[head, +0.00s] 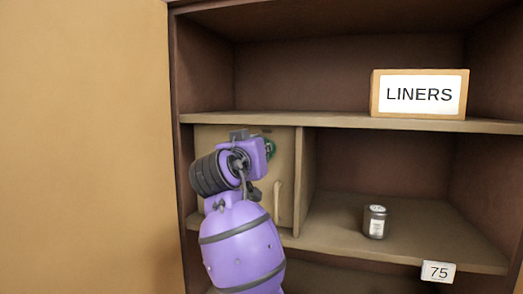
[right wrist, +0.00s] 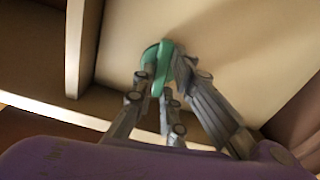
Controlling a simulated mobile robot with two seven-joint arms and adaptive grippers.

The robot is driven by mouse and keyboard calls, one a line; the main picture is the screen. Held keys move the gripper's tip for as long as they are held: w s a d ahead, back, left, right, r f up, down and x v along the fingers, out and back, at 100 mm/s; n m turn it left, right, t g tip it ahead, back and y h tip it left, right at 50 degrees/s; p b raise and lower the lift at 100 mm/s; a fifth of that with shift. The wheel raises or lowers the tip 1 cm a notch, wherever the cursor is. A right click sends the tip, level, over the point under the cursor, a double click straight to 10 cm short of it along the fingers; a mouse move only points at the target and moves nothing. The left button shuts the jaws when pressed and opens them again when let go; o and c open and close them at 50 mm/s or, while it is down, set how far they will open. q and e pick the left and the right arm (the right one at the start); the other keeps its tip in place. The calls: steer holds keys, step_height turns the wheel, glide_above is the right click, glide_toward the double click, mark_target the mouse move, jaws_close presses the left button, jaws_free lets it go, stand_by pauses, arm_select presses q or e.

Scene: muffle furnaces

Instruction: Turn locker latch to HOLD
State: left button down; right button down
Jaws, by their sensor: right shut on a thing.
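The locker door (head: 285,160) is a small beige panel in the left part of the middle shelf, and it looks closed. Its green latch (head: 271,148) is mostly hidden behind my purple right arm in the head view. In the right wrist view the green latch (right wrist: 153,62) sits on the beige panel, with my right gripper's fingers (right wrist: 160,75) closed around it. The latch's exact setting and any HOLD marking cannot be read. My left gripper is not in view.
A pale vertical handle (head: 278,200) is on the locker door. A small dark can (head: 375,222) stands on the shelf to the right. A LINERS sign (head: 419,94) stands on the upper shelf, and a 75 tag (head: 438,272) is on the shelf edge. A large tan panel (head: 80,150) fills the left.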

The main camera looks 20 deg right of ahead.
steer(key=shift+w+a+f+n, duration=0.1)
steer(key=shift+n, duration=2.65)
steer(key=shift+a+f+n, duration=0.1)
steer(key=shift+n, duration=2.6)
steer(key=shift+w+a+f+n, duration=0.1)
steer(key=shift+n, duration=2.65)
steer(key=c, duration=1.8)
jaws_free()
steer(key=v, duration=1.2)
